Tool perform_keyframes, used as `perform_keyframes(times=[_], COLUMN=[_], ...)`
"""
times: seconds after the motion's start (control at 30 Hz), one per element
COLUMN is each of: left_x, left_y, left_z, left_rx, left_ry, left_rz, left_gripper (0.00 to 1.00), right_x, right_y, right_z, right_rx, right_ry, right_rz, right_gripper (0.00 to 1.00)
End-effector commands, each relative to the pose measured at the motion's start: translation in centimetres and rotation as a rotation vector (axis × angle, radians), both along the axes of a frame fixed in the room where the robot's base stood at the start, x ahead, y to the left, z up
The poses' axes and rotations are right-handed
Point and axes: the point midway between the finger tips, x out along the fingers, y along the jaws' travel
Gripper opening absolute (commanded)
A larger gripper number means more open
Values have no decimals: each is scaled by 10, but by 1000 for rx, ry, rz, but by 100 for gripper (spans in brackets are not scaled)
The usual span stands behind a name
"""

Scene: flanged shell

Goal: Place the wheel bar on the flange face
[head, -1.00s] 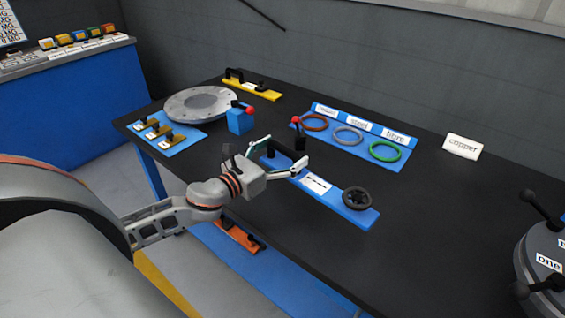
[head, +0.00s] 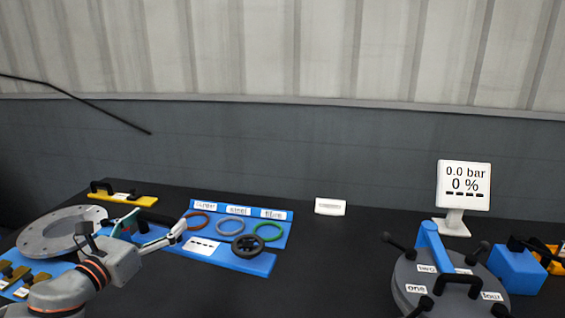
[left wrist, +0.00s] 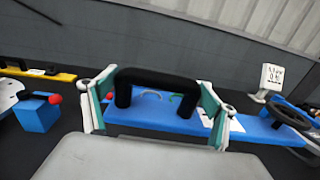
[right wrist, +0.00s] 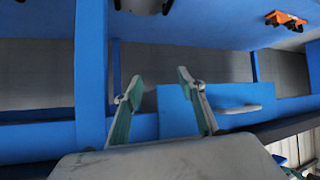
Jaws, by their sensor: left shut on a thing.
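The wheel bar (head: 236,259) is a long blue bar with a black arched handle at its left end and a black handwheel (head: 247,246) at its right end. A white label lies between them. My left gripper (head: 150,229) is shut on the handle; in the left wrist view its fingers stand at both ends of the black handle (left wrist: 158,76). I cannot tell whether the bar touches the table. The grey flange ring (head: 35,240) lies at the left, left of my gripper. My right gripper (right wrist: 160,82) is open and empty in the right wrist view.
A blue board with copper, blue-grey and green rings (head: 267,232) lies just behind the bar. A yellow handled bar (head: 140,201) is at the back left. A grey lidded vessel (head: 405,283) and a pressure display (head: 463,186) stand at the right. The table's middle front is clear.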

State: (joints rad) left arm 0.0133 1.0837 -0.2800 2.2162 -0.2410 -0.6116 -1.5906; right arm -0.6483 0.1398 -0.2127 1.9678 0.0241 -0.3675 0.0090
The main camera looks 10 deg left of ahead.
Motion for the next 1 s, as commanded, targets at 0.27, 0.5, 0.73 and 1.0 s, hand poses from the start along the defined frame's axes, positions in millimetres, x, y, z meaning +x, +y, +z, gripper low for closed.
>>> perform_keyframes(times=[0.27,0.5,0.73,1.0], left_x=[-36,-87,-120,-130], left_y=[-46,-95,-119,-125], left_z=[-59,-98,-106,-106], left_rx=[-2,-4,-7,-7], left_ry=[16,11,0,-4], left_rz=[21,84,147,172], left_gripper=[35,35,35,35], right_x=[-1,-2,-2,-1], right_y=[0,-1,-1,0], right_z=[-3,-5,-5,-3], right_rx=[-2,-2,-2,-1], right_ry=[6,10,10,5], right_rz=[-1,-1,-1,-1], right_gripper=[40,40,40,40])
